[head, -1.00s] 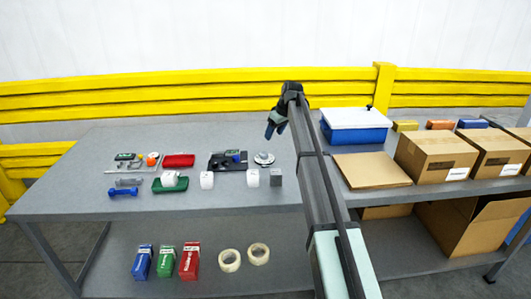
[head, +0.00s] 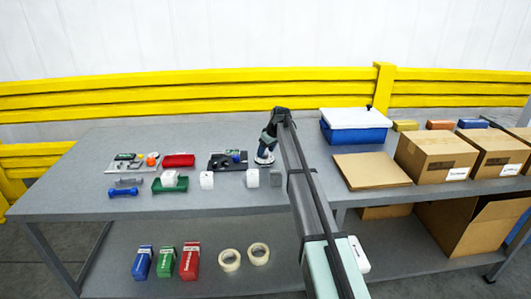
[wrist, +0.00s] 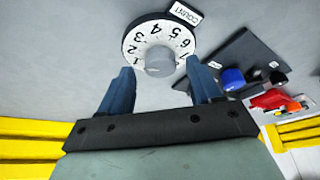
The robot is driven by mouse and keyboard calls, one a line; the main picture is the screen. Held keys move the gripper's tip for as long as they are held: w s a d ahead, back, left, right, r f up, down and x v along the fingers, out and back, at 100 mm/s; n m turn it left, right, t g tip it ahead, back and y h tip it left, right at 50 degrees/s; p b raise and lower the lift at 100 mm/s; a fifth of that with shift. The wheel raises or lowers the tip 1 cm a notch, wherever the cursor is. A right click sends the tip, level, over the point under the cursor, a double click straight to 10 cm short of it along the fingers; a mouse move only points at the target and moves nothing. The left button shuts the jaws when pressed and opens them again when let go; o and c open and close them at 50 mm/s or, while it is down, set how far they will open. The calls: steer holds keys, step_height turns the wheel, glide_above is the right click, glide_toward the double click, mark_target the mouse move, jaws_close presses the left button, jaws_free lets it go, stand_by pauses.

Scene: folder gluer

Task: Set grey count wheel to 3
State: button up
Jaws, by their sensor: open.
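The count wheel (wrist: 159,61) is a round grey knob on a white numbered dial with a dark rim. A COUNT label (wrist: 186,13) sits beside the dial. Several digits show along the dial's far side; the setting cannot be read for certain. In the head view the wheel (head: 264,160) is partly hidden under my gripper (head: 267,148). In the wrist view my gripper (wrist: 160,72) is open, its two blue fingers on either side of the knob, with gaps showing. Contact cannot be seen.
A dark panel (head: 224,165) with a blue knob lies left of the wheel. A red tray (head: 179,160) lies further left, and a blue box with a white lid (head: 353,127) stands to the right.

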steer(key=shift+w+a+f, duration=0.2)
steer(key=shift+f, duration=0.45)
steer(key=c, duration=1)
